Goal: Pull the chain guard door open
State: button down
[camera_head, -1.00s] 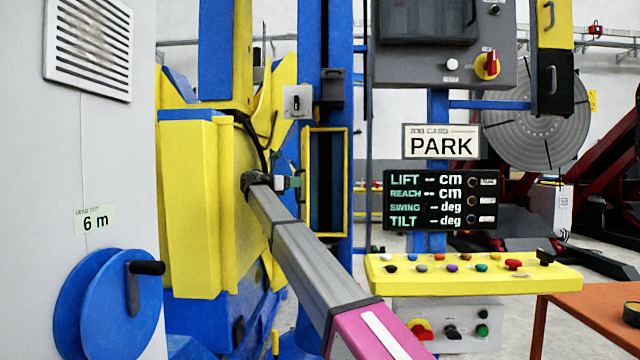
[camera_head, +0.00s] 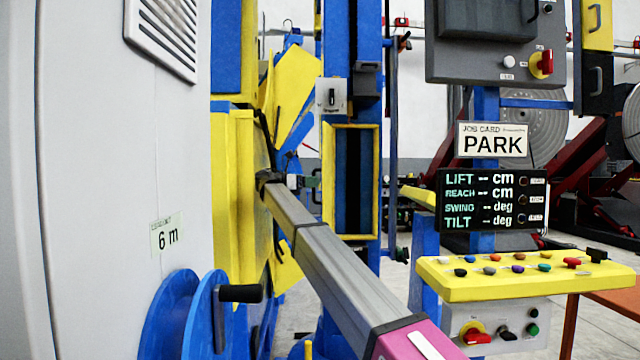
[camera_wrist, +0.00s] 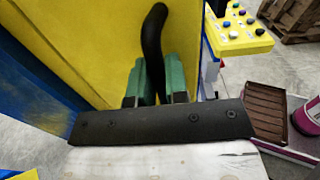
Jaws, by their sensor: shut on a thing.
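A yellow panel (camera_wrist: 85,40), which I take for the chain guard door, fills much of the wrist view. A curved black bar handle (camera_wrist: 153,42) stands on it. The green fingers of my gripper (camera_wrist: 154,88) are shut around the lower part of this handle. In the head view my gripper (camera_head: 312,182) is at the left edge of a yellow upright frame (camera_head: 373,180) with a dark and blue inside. The handle is not clear in that view, and I cannot tell how far the door stands open.
A grey cabinet (camera_head: 95,120) with a blue crank reel (camera_head: 190,315) stands close at left. A yellow block (camera_head: 232,180) is left of my arm. A yellow button console (camera_head: 525,275) and display (camera_head: 490,200) stand at right.

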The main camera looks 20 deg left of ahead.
jog(key=shift+w, duration=0.25)
jog(key=c, duration=1.4)
grip_release()
